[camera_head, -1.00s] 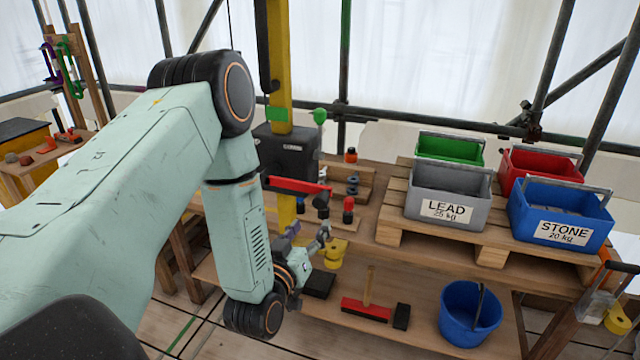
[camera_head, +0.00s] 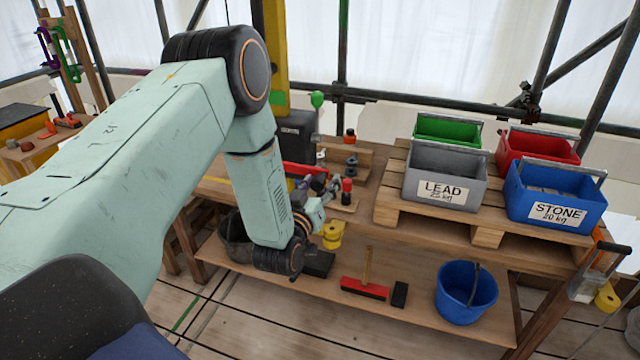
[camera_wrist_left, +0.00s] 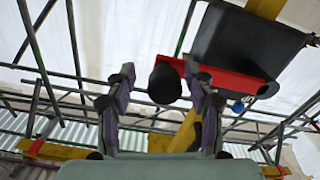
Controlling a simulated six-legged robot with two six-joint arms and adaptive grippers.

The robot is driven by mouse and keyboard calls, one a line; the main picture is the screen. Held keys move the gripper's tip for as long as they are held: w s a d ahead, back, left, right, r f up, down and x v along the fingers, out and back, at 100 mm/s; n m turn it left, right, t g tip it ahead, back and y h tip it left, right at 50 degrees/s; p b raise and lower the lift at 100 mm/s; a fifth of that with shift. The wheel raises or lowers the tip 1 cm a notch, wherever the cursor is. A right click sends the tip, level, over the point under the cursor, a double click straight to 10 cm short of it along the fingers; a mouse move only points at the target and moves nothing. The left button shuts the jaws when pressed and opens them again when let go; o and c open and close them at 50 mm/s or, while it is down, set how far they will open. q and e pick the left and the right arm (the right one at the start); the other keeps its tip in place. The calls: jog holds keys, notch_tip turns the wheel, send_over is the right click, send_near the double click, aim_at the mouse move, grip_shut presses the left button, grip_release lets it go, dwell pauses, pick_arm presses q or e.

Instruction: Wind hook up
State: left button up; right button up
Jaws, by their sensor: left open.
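The winch is a dark box (camera_head: 297,128) on a yellow post (camera_head: 276,60); it also shows in the left wrist view (camera_wrist_left: 245,42). Its red crank arm (camera_head: 298,169) reaches right, partly hidden by my arm. In the left wrist view the red arm (camera_wrist_left: 232,80) carries a round black grip (camera_wrist_left: 165,82). My left gripper (camera_head: 322,188) is at the crank's outer end. In the left wrist view its purple-grey fingers (camera_wrist_left: 161,95) are open, with the black grip between them in the picture; I cannot tell whether they touch. I cannot make out a hook. My right gripper is out of view.
A pallet on the bench holds a grey LEAD bin (camera_head: 443,176), a blue STONE bin (camera_head: 556,200), and green and red bins behind. A red-and-black item (camera_head: 347,190) stands close right of my gripper. A blue bucket (camera_head: 466,293) and brush (camera_head: 364,288) are on the lower shelf.

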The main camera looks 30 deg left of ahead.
pick_arm(q)
jog(key=shift+w+a+f, duration=0.1)
jog(key=shift+a+f, duration=0.15)
jog(key=shift+a, duration=0.2)
jog(key=c, duration=0.4)
jog(key=shift+d+r, duration=0.1)
jog(key=shift+d, duration=0.2)
jog(key=c, duration=0.5)
jog(key=shift+a, duration=0.15)
grip_shut()
